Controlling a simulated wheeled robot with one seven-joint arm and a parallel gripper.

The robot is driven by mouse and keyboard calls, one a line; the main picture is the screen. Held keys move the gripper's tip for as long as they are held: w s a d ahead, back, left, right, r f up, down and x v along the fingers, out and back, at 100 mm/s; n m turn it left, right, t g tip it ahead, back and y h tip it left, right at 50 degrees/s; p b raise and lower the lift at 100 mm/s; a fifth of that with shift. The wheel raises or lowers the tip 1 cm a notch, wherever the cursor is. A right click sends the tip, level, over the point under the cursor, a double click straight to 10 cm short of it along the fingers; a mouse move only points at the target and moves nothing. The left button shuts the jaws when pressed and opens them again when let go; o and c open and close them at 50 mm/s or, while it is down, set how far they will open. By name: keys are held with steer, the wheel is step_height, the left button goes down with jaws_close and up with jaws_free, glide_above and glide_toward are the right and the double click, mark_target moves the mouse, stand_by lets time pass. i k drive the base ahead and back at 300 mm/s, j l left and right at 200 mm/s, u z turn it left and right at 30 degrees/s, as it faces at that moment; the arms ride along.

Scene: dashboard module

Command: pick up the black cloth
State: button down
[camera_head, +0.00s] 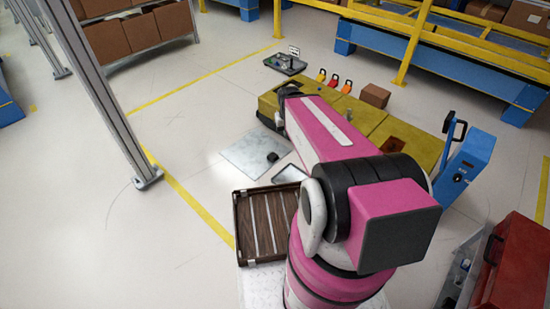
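I cannot pick out the black cloth for certain. A small dark lump (272,157) lies on a pale grey sheet (240,150) left of my arm; it is too small to tell whether it is cloth. My pink and black arm reaches from the bottom right up toward the middle, across the yellow-topped surface. My gripper's fingers do not show; the arm's far end is dark and partly hidden by the arm itself.
A brown slatted tray (240,228) stands left of my arm's base. A brown box (375,96), several red and orange tools (334,81) and a dark tray (285,64) lie beyond. A blue stand (468,160) and a red case (515,265) are right.

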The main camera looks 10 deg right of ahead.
mark_target(273, 157)
steer(key=z, duration=1)
steer(key=k+j+z, duration=0.1)
steer(key=k, duration=0.3)
steer(key=z, duration=0.45)
steer(key=u, duration=0.45)
steer(key=k+u, duration=0.15)
steer(key=u, duration=0.25)
steer(key=j+u, duration=0.1)
steer(key=u, duration=0.35)
steer(key=i+j+z, duration=0.75)
steer(key=j, duration=0.25)
steer(key=k+l, duration=0.05)
steer(key=k, duration=0.05)
